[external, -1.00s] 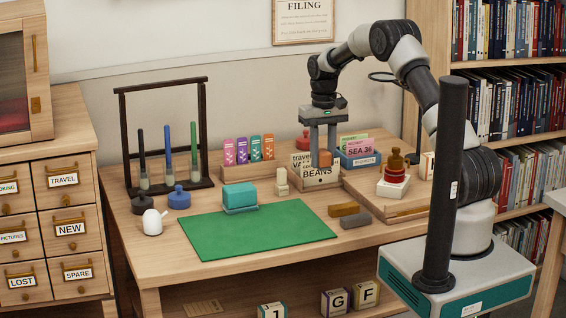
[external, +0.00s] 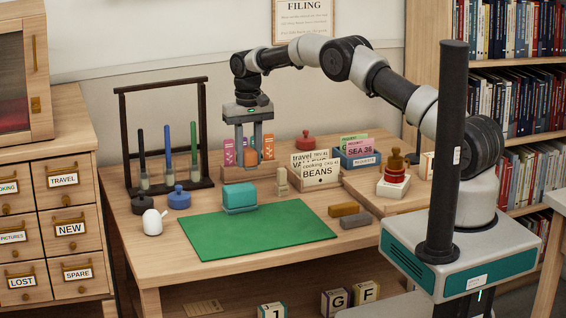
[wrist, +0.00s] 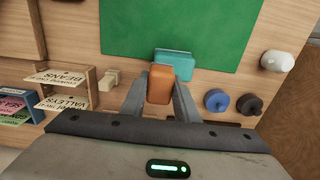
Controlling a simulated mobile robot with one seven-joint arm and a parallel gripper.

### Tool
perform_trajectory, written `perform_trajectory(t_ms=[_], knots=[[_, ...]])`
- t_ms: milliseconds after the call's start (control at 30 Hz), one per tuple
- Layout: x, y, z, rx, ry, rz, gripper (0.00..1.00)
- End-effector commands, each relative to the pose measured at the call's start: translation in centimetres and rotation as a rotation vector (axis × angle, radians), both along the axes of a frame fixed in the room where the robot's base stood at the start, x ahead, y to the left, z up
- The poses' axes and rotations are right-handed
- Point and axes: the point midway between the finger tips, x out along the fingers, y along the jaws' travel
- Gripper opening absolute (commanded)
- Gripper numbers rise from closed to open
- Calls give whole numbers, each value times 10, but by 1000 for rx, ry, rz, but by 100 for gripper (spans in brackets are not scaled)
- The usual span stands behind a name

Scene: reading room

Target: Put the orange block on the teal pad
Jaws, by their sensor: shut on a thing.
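The orange block (external: 251,156) is between the two fingers of my gripper (external: 249,161), which is shut on it above the table. In the wrist view the orange block (wrist: 160,84) sits between the fingertips (wrist: 159,92). The teal pad (external: 239,196) is a small raised teal piece at the back edge of a green mat (external: 265,235). The held block is above and behind the pad in the external view, apart from it. In the wrist view the block covers part of the teal pad (wrist: 178,62).
A wooden rack (external: 122,130) with upright pens stands left. Coloured holders (external: 229,152) are behind the gripper. A small pale wooden piece (external: 281,181) and a card box (external: 318,176) are right of the pad. Dark and blue knobbed pieces (external: 179,198) and a white egg-shaped object (external: 152,222) are left.

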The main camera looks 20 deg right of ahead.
Motion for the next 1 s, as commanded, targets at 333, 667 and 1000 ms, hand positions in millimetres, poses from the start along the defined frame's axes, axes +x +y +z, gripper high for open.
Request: perform_trajectory(t_ms=[333,667,1000], knots=[[0,0,-47,0,1,0,6],[0,0,-52,0,0,0,6],[0,0,-53,0,0,0,47]])
